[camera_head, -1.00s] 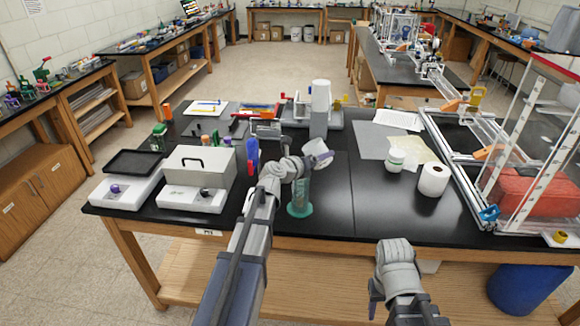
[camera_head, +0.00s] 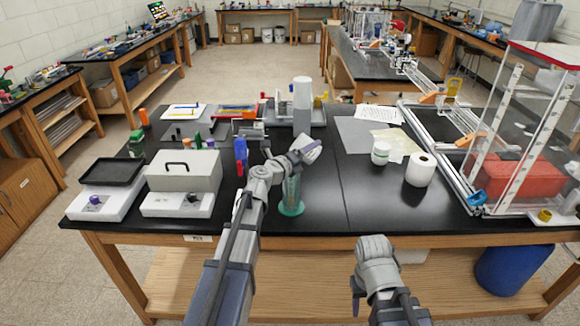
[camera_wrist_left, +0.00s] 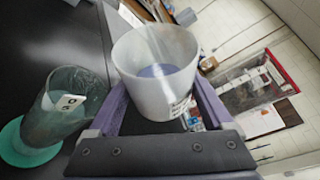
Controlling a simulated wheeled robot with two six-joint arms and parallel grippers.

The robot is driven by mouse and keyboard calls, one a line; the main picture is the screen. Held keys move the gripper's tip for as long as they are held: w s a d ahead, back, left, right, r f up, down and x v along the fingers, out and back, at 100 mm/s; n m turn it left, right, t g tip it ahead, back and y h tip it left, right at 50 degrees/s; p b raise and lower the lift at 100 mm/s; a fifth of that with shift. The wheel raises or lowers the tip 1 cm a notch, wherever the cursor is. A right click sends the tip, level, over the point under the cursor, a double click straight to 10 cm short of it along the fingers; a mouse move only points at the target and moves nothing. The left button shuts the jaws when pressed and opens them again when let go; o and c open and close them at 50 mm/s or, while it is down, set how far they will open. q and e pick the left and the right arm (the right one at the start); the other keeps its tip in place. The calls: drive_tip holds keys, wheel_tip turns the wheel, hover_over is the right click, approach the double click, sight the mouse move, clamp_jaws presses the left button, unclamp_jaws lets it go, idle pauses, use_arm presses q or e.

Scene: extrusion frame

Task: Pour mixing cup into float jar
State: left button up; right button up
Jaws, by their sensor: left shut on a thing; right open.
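The mixing cup (camera_wrist_left: 155,75) is a white translucent cup with dark print on its side. In the left wrist view it is between the purple fingers of my left gripper (camera_wrist_left: 150,108), which is shut on it. A bluish-purple patch shows at its bottom. The float jar (camera_head: 291,188) is a clear greenish cylinder with a teal base, upright on the black bench. The jar also shows in the left wrist view (camera_wrist_left: 66,112), apart from the cup and beside it. In the head view my left gripper (camera_head: 306,150) is above the jar, slightly right. My right gripper (camera_head: 362,285) is open at the bench's front.
A grey case (camera_head: 184,172) is at the left, near blue and red items (camera_head: 241,155). A clear-walled frame (camera_head: 525,140) stands far right.

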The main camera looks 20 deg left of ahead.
use_arm(q)
drive_tip(key=shift+f, duration=0.1)
use_arm(e)
drive_tip(key=shift+f, duration=0.15)
use_arm(q)
drive_tip(key=shift+n+b, duration=0.4)
use_arm(e)
drive_tip(key=shift+a+f, duration=0.3)
use_arm(q)
drive_tip(key=shift+f+h, duration=0.15)
drive_tip(key=shift+h, duration=0.15)
use_arm(e)
drive_tip(key=shift+a+f, duration=0.1)
drive_tip(key=shift+f, duration=0.15)
use_arm(q)
drive_tip(key=shift+a+r+n+t+b, duration=0.15)
drive_tip(key=shift+r+n+t+b, duration=0.35)
drive_tip(key=shift+n, duration=0.5)
use_arm(e)
drive_tip(key=shift+s+a+f, duration=0.1)
drive_tip(key=shift+a+f, duration=0.1)
drive_tip(key=shift+a, duration=0.05)
use_arm(q)
drive_tip(key=shift+f+n+t+b, duration=0.35)
drive_tip(key=shift+n+b, duration=0.35)
drive_tip(key=shift+b, duration=0.25)
use_arm(e)
drive_tip(key=shift+a+f, duration=0.1)
drive_tip(key=shift+f, duration=0.9)
